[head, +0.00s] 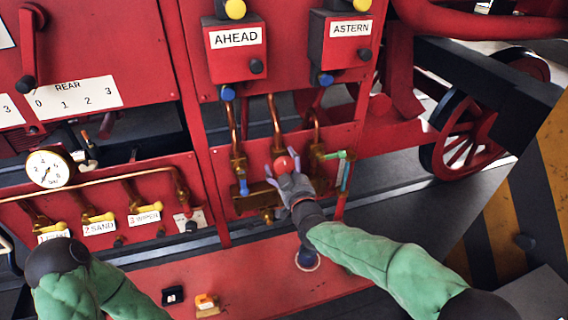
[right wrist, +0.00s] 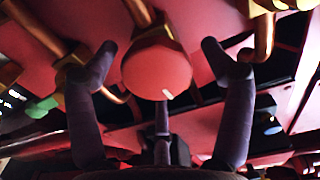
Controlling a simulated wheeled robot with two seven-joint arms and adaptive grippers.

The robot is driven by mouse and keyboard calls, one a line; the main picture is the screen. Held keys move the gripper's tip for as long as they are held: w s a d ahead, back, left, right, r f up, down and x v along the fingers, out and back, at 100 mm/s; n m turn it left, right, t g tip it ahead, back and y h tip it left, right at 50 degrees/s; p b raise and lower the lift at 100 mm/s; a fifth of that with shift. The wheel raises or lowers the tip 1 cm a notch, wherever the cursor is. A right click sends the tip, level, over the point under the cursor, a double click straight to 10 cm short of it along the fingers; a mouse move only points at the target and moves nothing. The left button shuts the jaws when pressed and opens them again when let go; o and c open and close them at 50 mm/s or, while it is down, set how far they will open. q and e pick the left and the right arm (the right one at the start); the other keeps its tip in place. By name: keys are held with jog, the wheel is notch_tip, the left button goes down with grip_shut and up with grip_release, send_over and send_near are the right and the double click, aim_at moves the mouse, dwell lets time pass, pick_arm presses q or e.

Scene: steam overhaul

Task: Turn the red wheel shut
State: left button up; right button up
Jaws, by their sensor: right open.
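In the right wrist view the red wheel's smooth disc (right wrist: 157,72) sits between the spread dark fingers of my right gripper (right wrist: 160,70). The fingers are open, one on each side, with gaps showing between them and the disc. A third finger shows below it. My left arm is at the lower left; its gripper is not visible.
Brass pipes and fittings (head: 238,165) crowd both sides of the wheel. A blue-handled and a green-handled valve (head: 346,172) stand close by. A pressure gauge (head: 49,168) and several yellow-handled valves are at left.

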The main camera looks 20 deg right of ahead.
jog(key=shift+w, duration=0.35)
